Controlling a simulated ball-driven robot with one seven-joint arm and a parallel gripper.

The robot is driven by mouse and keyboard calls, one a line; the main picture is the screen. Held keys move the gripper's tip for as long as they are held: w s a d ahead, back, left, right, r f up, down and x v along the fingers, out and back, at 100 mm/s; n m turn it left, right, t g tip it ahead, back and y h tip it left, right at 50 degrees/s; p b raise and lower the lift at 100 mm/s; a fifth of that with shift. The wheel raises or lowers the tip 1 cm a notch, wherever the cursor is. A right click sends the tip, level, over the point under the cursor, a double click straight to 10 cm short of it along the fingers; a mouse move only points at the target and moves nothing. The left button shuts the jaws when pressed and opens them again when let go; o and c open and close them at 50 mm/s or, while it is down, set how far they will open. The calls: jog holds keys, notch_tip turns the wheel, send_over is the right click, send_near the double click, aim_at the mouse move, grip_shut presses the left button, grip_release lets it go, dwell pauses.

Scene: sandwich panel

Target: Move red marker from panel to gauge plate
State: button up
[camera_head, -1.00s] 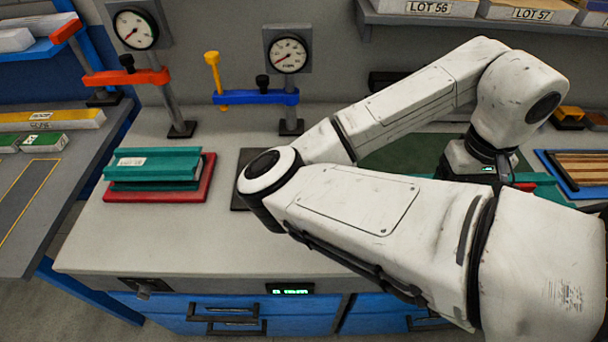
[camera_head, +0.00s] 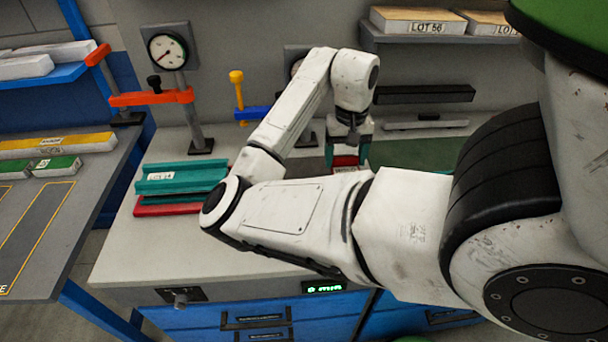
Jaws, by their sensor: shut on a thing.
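My gripper (camera_head: 347,155) hangs fingers down in the middle of the bench, below the bent wrist. Its teal fingers are shut on a small red block (camera_head: 345,160), which I take to be the red marker. A pale, label-like patch shows at the block's lower edge. I cannot tell whether the block touches anything beneath it. The gauge with the blue clamp (camera_head: 252,113) stands just left of the gripper, and my arm covers most of it. A dark plate in front of that gauge is hidden behind my arm now. The dark green panel surface (camera_head: 415,153) lies right of the gripper.
A teal channel (camera_head: 182,177) lies on a red one (camera_head: 168,209) at the left of the bench. A gauge (camera_head: 167,48) with an orange clamp (camera_head: 150,98) stands behind them. Black and grey bars lie at the back right. The bench front left of my arm is clear.

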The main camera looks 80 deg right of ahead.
jog(key=w+d+f, duration=0.3)
jog(key=w+d, duration=0.1)
jog(key=w, duration=0.1)
send_over(312, 177)
jog(key=f, duration=0.4)
jog(key=shift+s+a+f, duration=0.25)
jog(key=shift+s+a, duration=0.15)
jog(key=shift+w+d+f, duration=0.2)
jog(key=shift+w+f, duration=0.05)
jog(key=shift+f, duration=0.25)
jog(key=shift+w+d+f+p, duration=0.1)
jog(key=shift+f+p, duration=0.4)
jog(key=shift+f, duration=1.15)
jog(key=shift+f, duration=0.15)
jog(key=o, duration=1.1)
jog(key=shift+c, duration=0.2)
notch_tip(312, 177, up, 12)
jog(key=b, duration=0.1)
jog(key=shift+r, duration=0.2)
